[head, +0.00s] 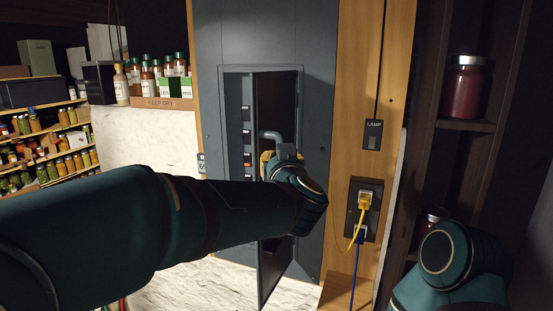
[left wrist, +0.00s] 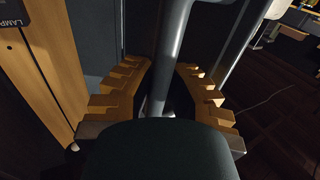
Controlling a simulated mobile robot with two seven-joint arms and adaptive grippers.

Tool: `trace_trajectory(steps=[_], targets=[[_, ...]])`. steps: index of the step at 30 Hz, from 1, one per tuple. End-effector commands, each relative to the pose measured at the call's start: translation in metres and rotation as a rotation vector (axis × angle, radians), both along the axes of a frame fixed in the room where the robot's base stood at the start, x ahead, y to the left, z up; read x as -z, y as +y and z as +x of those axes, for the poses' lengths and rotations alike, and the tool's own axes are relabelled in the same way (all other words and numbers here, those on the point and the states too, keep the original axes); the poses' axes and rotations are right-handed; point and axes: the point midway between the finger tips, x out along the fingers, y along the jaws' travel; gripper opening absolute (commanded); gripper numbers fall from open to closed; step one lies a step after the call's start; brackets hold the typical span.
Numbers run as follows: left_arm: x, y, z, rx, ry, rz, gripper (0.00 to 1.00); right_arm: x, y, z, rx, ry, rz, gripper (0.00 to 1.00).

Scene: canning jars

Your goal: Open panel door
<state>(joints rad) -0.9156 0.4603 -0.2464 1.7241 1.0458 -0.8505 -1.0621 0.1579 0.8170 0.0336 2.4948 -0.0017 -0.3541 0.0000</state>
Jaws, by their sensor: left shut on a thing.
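The dark grey panel door (head: 276,100) stands partly open on the grey electrical cabinet (head: 222,40), with its free edge swung out toward me. Several breaker switches (head: 246,133) show in the gap to its left. The door's grey bar handle (head: 271,134) sticks out near mid-height. My left gripper (left wrist: 163,72) has its yellow toothed fingers on both sides of the handle (left wrist: 176,35) and is shut on it. In the head view my wrist hides most of the fingers and the middle of the door. My right gripper is out of view; only part of that arm shows at lower right.
A wooden post (head: 358,95) right of the cabinet carries a lamp switch (head: 373,134) and an outlet (head: 369,190) with a yellow cord (head: 358,226). Dark shelves with a red jar (head: 466,88) stand at right. Jar shelves and a bottle crate (head: 160,103) are at left.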

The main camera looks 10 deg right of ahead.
Motion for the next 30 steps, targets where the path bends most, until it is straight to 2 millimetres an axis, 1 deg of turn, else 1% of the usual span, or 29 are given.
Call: trace_trajectory(steps=[1, 6, 7, 9, 17, 21, 23, 26, 30], targets=[[0.005, -0.002, -0.001, 0.002, 0.010, 0.003, 0.00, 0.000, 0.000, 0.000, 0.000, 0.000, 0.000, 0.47], [0.005, -0.002, -0.001, 0.004, 0.010, 0.003, 0.00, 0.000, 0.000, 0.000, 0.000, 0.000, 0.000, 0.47], [0.005, -0.002, -0.001, 0.004, 0.010, 0.003, 0.16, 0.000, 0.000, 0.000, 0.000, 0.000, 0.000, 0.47], [0.005, -0.002, -0.001, 0.004, 0.009, 0.002, 0.39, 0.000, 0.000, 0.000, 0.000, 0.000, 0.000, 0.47], [0.002, -0.001, 0.000, 0.003, 0.004, 0.001, 0.39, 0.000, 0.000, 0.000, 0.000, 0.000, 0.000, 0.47], [0.001, -0.001, -0.006, 0.004, 0.003, 0.000, 0.39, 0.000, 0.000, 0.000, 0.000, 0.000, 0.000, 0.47], [0.001, -0.002, -0.012, 0.005, 0.004, 0.000, 0.39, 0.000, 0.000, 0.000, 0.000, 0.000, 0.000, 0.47], [0.001, -0.002, -0.028, 0.006, 0.004, -0.001, 0.39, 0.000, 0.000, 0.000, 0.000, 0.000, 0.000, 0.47], [0.000, -0.002, -0.058, 0.006, 0.002, 0.000, 0.39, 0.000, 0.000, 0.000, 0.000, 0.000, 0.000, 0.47]])
